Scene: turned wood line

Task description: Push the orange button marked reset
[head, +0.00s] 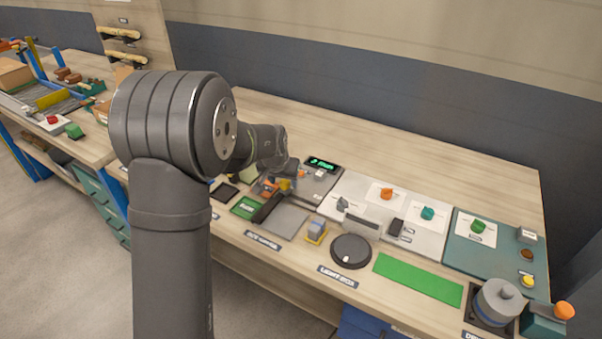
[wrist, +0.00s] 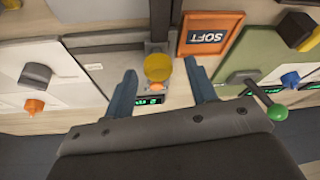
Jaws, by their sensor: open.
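A small orange button (wrist: 157,86) sits beside the green-lit display (wrist: 148,101) in the wrist view, partly covered by a yellow round part (wrist: 156,66). In the head view a small orange button (head: 301,174) shows just below the display (head: 321,163). No reset label is readable on it. My gripper (wrist: 160,72) is open, its two blue-grey fingers apart, with the yellow part and the orange button between them in the picture. Nothing is held. I cannot tell the height above the bench. In the head view my arm hides part of this area.
An orange knob (head: 386,194), a teal knob (head: 428,213) and a green knob (head: 478,226) stand on panels to the right. Another orange knob (head: 564,311) is at the far right. A black disc (head: 351,251) lies near the front. The bench's back strip is clear.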

